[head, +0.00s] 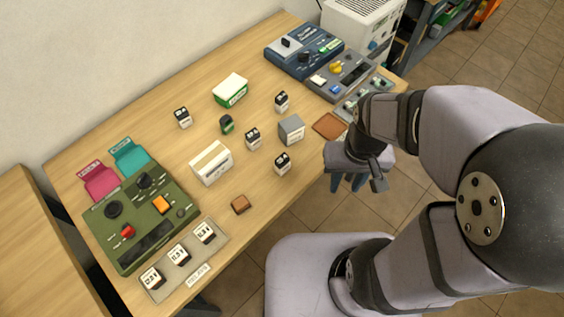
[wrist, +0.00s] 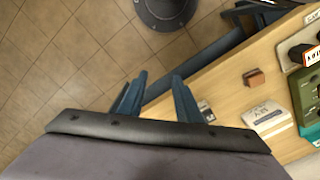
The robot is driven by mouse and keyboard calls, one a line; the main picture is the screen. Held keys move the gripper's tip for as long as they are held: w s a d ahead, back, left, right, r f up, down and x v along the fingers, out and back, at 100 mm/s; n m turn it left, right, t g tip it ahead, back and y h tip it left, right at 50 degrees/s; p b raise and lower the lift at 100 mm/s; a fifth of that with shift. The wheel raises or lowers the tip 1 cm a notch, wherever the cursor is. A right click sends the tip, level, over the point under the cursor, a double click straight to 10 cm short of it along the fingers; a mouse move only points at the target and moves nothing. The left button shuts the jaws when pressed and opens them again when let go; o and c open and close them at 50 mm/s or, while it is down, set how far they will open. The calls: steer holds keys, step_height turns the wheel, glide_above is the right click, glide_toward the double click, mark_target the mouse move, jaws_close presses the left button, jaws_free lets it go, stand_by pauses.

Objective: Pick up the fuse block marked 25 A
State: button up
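Several small black-and-white blocks that look like fuse blocks stand apart on the wooden table. One is at the back left (head: 182,118), one at the back right (head: 282,102), one in the middle (head: 253,138) and one near the front edge (head: 283,163). Their markings are too small to read, so I cannot tell which says 25 A. My gripper (head: 348,182) is off the table's front edge, right of the nearest block. In the wrist view my gripper (wrist: 157,95) has its blue fingers apart with nothing between them. A block (wrist: 206,111) shows partly behind the right finger.
A grey cube (head: 291,130), white box (head: 211,163), green-and-white box (head: 230,91) and small green item (head: 227,124) stand among the blocks. A grey tray (head: 220,236) holds 3 similar blocks beside a green device (head: 140,220). Blue and grey devices (head: 304,50) fill the back right.

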steer(key=shift+o, duration=0.6)
steer(key=shift+o, duration=1.2)
steer(key=n+t+h+b, duration=0.3)
steer(key=n+t+h, duration=0.65)
steer(key=n, duration=1.75)
glide_above(281, 159)
steer(key=s+a, duration=0.3)
step_height(281, 159, down, 4)
steer(key=r, duration=0.1)
steer(key=shift+f+p, duration=0.35)
steer(key=shift+f, duration=1.85)
